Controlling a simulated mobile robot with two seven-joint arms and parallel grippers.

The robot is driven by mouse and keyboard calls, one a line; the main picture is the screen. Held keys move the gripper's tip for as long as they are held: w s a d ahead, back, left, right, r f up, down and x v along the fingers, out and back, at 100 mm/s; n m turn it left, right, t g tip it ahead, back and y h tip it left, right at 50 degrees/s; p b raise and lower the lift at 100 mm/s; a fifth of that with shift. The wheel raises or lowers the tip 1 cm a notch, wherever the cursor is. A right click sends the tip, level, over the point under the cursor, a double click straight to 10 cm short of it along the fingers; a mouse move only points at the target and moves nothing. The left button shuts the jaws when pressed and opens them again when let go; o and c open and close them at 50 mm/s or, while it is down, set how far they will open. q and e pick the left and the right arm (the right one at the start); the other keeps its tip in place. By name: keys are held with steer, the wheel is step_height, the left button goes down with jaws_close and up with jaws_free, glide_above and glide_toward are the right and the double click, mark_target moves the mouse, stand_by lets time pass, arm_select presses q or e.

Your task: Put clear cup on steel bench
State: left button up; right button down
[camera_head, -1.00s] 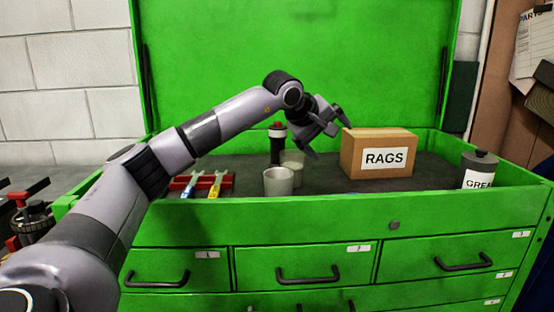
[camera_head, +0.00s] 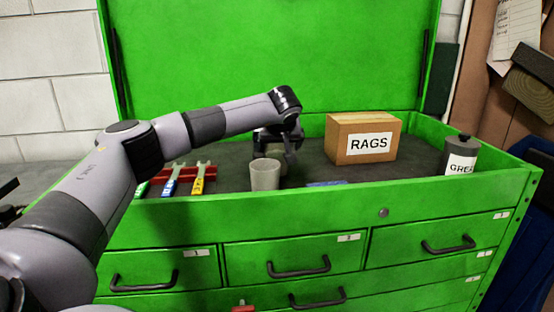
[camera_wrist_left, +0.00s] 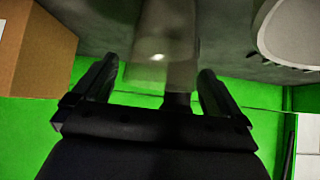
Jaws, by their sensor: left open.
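A translucent cup (camera_wrist_left: 160,45), which looks like the clear cup, stands between the two fingers of my left gripper in the left wrist view. In the head view my left gripper (camera_head: 276,156) points down over this cup (camera_head: 275,150), inside the green tool chest, and largely hides it. The gripper is open, with a finger on each side of the cup. A grey opaque cup (camera_head: 265,176) stands just in front of it and also shows in the wrist view (camera_wrist_left: 293,30). A grey surface (camera_head: 45,155) at the far left may be the steel bench. My right gripper is not in view.
A cardboard RAGS box (camera_head: 362,140) stands right of the gripper. A grey GREASE can (camera_head: 460,157) is at the right end. Wrenches in a red holder (camera_head: 182,182) lie to the left. The chest's green front rim (camera_head: 330,205) and raised lid (camera_head: 270,60) bound the space.

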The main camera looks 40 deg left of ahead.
arm_select(q)
steer(key=shift+x, duration=1.15)
steer(key=shift+r, duration=0.1)
steer(key=c, duration=1.3)
